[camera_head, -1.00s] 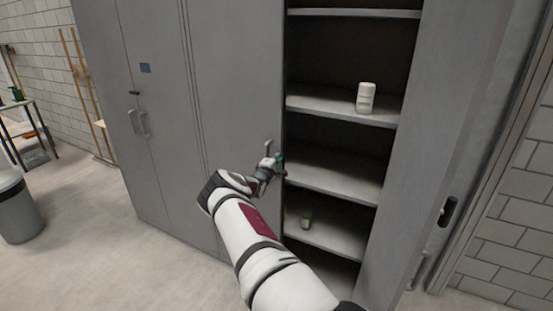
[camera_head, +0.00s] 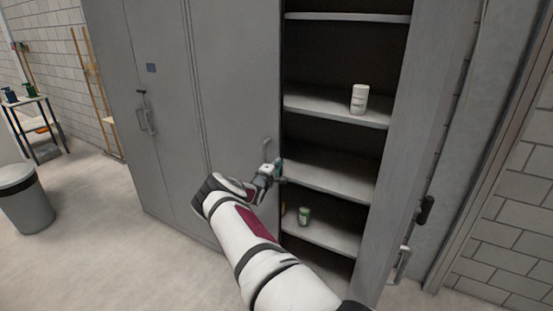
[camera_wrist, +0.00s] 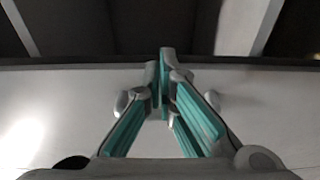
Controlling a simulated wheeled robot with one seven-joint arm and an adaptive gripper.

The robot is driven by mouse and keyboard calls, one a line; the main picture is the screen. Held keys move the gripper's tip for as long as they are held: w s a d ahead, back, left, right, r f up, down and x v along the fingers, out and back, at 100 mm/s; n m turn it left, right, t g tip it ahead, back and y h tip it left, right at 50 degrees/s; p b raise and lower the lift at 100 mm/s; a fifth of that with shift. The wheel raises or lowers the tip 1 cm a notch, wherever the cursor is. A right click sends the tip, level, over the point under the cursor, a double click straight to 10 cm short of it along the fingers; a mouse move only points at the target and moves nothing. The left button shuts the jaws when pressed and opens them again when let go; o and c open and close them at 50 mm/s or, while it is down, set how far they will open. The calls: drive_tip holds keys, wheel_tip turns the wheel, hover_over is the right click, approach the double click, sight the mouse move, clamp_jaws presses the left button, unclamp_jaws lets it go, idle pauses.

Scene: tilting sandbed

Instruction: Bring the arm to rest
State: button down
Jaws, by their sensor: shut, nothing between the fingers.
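My arm reaches forward from the bottom of the head view toward the grey cabinet (camera_head: 237,80). My gripper (camera_head: 279,168) is in front of the open cabinet section, close to the left edge of its opening. In the wrist view my gripper (camera_wrist: 165,75) shows its teal-lined fingers meeting at the tips, shut with nothing between them. Pale shelf or panel surface and dark cabinet interior show beyond the fingers. I cannot tell whether the fingertips touch the cabinet.
A white jar (camera_head: 359,99) stands on an upper shelf. A green jar (camera_head: 304,216) stands on a lower shelf, near my arm. The open cabinet door (camera_head: 425,130) is on the right. A grey bin (camera_head: 26,200) stands at the left.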

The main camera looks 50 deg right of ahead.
drive_tip(key=shift+s+a+p, duration=0.15)
drive_tip(key=shift+s+p, duration=0.85)
drive_tip(key=shift+s, duration=1.85)
